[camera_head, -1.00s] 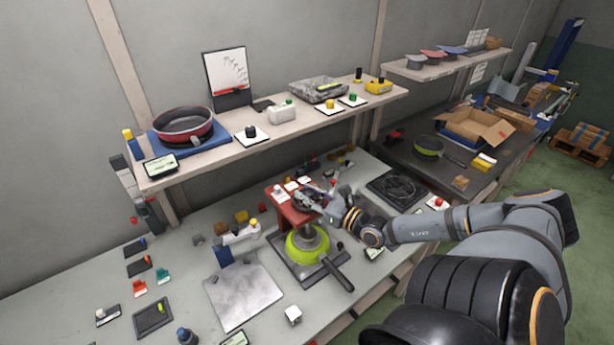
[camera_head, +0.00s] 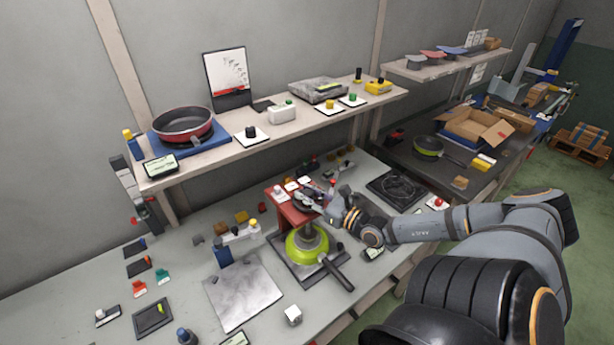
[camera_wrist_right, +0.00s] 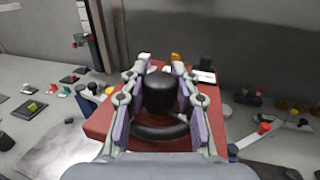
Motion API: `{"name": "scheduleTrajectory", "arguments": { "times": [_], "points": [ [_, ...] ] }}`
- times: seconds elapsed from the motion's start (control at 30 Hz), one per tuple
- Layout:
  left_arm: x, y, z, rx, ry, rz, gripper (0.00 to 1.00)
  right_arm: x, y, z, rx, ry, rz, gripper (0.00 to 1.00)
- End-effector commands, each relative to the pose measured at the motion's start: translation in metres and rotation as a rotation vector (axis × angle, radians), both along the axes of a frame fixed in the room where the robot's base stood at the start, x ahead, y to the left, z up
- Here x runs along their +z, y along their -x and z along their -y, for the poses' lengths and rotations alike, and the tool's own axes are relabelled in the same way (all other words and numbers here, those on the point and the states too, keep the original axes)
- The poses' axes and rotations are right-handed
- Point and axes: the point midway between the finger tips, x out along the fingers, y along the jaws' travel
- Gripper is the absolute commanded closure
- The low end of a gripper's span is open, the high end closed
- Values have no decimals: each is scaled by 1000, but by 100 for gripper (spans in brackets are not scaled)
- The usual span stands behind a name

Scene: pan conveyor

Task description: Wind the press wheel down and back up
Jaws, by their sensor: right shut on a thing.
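The red press (camera_head: 284,211) stands on the workbench, with the green pan (camera_head: 297,247) under it. The pan's dark handle points to the lower right. In the right wrist view the press's dark wheel (camera_wrist_right: 162,132) lies on the red press top (camera_wrist_right: 103,118), with a black knob (camera_wrist_right: 160,92) standing up from it. My right gripper (camera_wrist_right: 160,88) is shut on the black knob, one finger on each side. In the head view my right gripper (camera_head: 318,201) is at the press top and hides part of the wheel. My left gripper is out of view.
A grey metal plate (camera_head: 243,292) lies left of the pan. A shelf above holds a red pan (camera_head: 184,125) on a blue mat. A dark round-marked plate (camera_head: 397,189) lies to the right.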

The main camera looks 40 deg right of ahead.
Motion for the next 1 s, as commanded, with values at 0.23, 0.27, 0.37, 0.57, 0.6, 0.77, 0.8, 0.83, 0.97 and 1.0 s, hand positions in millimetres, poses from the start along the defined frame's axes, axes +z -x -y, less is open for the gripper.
{"name": "scheduleTrajectory", "arguments": {
  "times": [0.23,0.27,0.37,0.57,0.6,0.77,0.8,0.83,0.97,1.0],
  "points": [
    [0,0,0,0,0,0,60,0,0,1,-3,1,1,100],
    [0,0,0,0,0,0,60,0,0,1,-3,1,0,67],
    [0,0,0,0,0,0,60,0,0,1,-2,1,0,53],
    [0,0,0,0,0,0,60,0,0,1,-1,0,0,46],
    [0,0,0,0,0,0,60,0,0,0,-1,0,0,46],
    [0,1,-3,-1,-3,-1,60,0,0,0,-1,0,0,46],
    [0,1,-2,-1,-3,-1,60,0,0,0,-1,0,0,46],
    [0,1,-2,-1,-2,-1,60,0,0,0,-2,0,0,46],
    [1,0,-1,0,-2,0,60,0,0,0,-34,-3,2,46],
    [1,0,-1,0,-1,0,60,1,0,0,-55,-6,3,46]
  ]
}}
